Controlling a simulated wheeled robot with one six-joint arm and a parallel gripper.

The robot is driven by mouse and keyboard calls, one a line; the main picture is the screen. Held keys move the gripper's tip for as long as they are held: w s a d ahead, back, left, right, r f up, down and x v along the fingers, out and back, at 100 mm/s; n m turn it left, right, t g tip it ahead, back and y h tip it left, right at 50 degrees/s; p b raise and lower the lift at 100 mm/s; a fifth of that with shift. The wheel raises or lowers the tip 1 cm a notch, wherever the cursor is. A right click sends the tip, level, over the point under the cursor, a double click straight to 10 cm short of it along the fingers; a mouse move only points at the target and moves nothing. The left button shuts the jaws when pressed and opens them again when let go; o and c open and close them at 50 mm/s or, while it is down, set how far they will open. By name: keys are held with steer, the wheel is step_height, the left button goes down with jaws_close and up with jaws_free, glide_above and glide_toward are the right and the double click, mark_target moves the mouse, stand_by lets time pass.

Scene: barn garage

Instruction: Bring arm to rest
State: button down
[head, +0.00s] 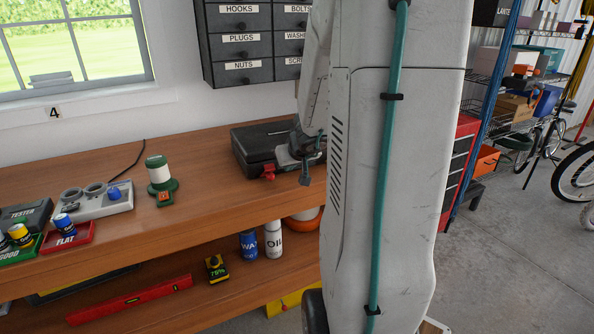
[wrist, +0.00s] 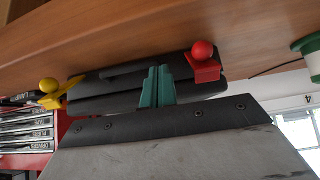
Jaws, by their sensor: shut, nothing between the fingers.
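My gripper shows in the wrist view (wrist: 157,86) with its two green fingers closed together and nothing between them. In the head view, my upright arm covers the right-centre of the picture and hides part of the gripper. The gripper end shows just left of the arm, by the front of a black case (head: 256,150) on the wooden bench. In the wrist view the case (wrist: 112,78) lies beyond the fingertips, with a red ball-topped piece (wrist: 205,66) and a yellow one (wrist: 51,94) at its sides. I cannot tell whether the fingers touch the case.
The workbench (head: 205,150) holds a green-and-white lantern (head: 160,180), a grey charger-like unit (head: 93,203) and labelled trays. Cans and a red level (head: 130,300) sit on the lower shelf. A red tool cabinet (head: 461,160) stands behind my arm. Floor (head: 510,260) is open at right, near bicycles.

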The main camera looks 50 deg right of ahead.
steer(key=shift+s+a+f, duration=0.1)
steer(key=shift+s+a, duration=0.2)
steer(key=shift+s, duration=0.5)
steer(key=shift+s+a, duration=0.3)
steer(key=shift+s, duration=0.45)
steer(key=shift+w, duration=0.1)
